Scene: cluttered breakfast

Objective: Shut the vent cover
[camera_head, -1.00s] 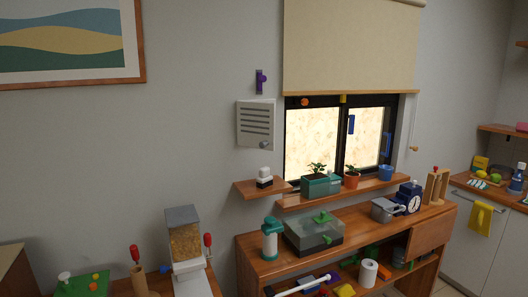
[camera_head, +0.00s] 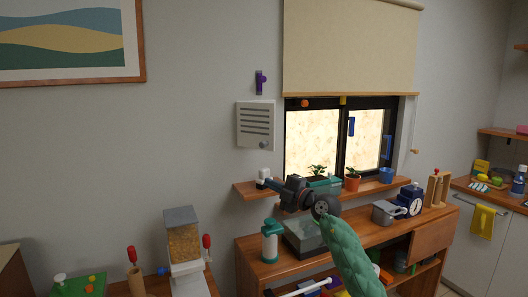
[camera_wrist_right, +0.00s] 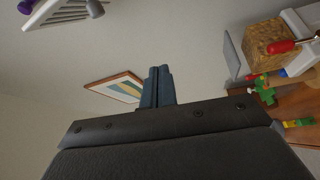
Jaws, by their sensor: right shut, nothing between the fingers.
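The vent cover (camera_head: 256,125) is a pale grey panel with dark slots and a round knob (camera_head: 264,145) at its lower right. It is on the wall left of the window. I cannot tell how wide any gap behind it is. In the right wrist view the slotted cover (camera_wrist_right: 62,14) shows at the top left, with its knob (camera_wrist_right: 95,8). My right gripper (camera_head: 270,183) is below the cover, apart from it, in front of the small shelf. Its fingers (camera_wrist_right: 157,86) are together and empty. My left gripper is not in view.
The small wall shelf (camera_head: 246,190) holds a white-and-black item, partly behind my gripper. A green planter (camera_head: 323,184) and an orange pot (camera_head: 352,184) stand on the sill.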

